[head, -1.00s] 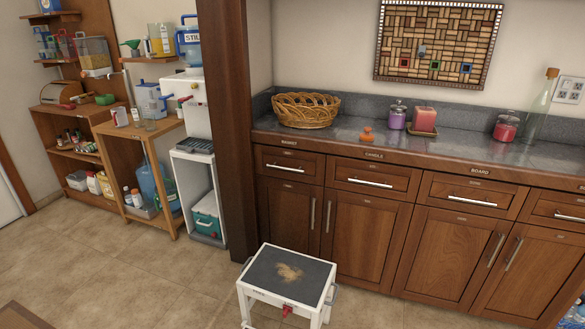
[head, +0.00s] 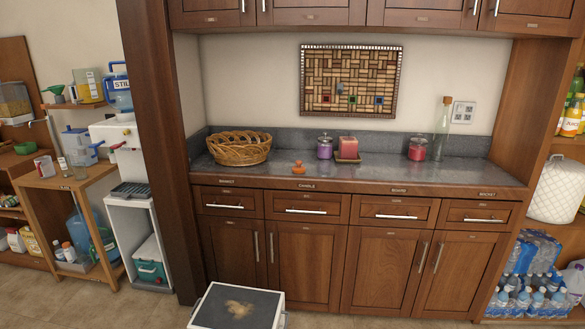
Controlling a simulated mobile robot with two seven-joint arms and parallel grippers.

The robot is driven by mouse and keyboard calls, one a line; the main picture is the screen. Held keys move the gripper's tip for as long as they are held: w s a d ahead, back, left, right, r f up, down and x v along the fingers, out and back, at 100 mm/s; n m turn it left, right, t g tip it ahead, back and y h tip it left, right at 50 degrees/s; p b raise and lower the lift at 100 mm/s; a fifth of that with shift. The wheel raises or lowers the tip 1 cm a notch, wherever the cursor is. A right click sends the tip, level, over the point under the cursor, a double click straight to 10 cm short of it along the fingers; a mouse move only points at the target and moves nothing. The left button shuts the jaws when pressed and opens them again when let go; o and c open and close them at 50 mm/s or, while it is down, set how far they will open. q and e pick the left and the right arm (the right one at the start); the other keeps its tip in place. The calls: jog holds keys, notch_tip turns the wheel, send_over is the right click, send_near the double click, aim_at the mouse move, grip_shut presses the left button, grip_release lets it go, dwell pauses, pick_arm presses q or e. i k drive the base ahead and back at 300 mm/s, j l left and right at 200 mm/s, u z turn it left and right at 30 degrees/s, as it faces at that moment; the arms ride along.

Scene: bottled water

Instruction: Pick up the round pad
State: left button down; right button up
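I cannot make out a round pad in the head view. Neither of my grippers is in view. A dark grey counter (head: 375,176) holds a wicker basket (head: 238,150), a small orange object (head: 298,169), a purple jar (head: 325,148), a red candle (head: 348,147) on a small tray, a red jar (head: 417,149) and a clear bottle (head: 442,130). The inside of the basket is only partly visible.
A low white stool (head: 222,300) with a dark top stands in front of the wooden cabinets (head: 306,258). A water dispenser (head: 120,140) and shelves are at the left. Bottled water packs (head: 533,290) sit on the right shelf. Some floor shows at bottom left.

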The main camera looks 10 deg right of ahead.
aim_at(298, 169)
jog(key=i+l+z, duration=0.25)
jog(key=i+l, duration=0.7)
jog(key=i+l+z, duration=0.25)
jog(key=i+l, duration=0.65)
jog(key=i, duration=0.1)
